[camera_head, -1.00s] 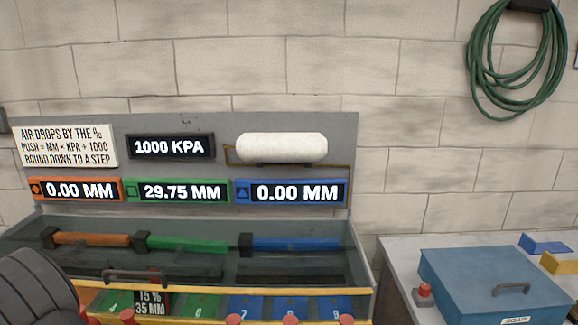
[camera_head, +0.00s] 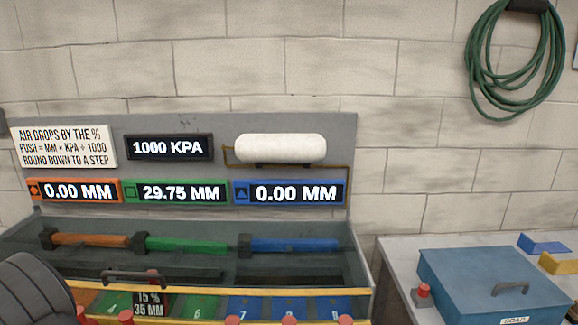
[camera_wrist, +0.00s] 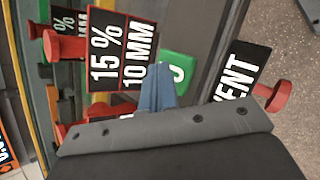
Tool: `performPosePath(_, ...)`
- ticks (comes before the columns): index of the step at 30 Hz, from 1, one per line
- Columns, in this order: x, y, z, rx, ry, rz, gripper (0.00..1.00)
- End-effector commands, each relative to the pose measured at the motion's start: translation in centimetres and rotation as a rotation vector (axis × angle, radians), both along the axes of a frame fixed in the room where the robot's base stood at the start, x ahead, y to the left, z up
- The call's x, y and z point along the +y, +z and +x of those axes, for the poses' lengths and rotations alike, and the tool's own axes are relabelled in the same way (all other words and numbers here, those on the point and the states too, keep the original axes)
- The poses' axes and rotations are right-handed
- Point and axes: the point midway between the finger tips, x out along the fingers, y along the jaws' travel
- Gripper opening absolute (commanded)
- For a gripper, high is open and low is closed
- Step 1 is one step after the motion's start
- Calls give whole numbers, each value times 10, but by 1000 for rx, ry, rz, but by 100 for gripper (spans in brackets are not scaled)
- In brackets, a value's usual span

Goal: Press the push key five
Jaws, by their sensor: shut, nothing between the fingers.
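In the head view, a black card reading 15% 35 MM (camera_head: 149,304) stands between the green plates marked 4 (camera_head: 110,304) and 6 (camera_head: 196,308), where five falls in the row. My gripper (camera_wrist: 157,88) shows in the wrist view as blue-grey fingers, shut and empty. It is over a green plate (camera_wrist: 179,72), whose number is partly hidden. A card reading 15% 10 MM (camera_wrist: 122,50) is left of the fingers. Any contact with a key cannot be told. The fingers are out of the head view.
The displays read 1000 KPA (camera_head: 168,147), 0.00 MM (camera_head: 76,191), 29.75 MM (camera_head: 180,192) and 0.00 MM (camera_head: 290,192). A VENT card (camera_wrist: 241,78) with a red knob (camera_wrist: 272,96) is at right in the wrist view. A blue box (camera_head: 490,282) stands at right.

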Motion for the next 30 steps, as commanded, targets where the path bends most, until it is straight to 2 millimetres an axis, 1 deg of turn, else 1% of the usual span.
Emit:
performPosePath(11, 0, -2, 0, 0, 0, 0, 0)
performPosePath(22, 0, 14, 0, -1, 0, 1, 0)
performPosePath(30, 0, 16, 0, 0, 0, 0, 0)
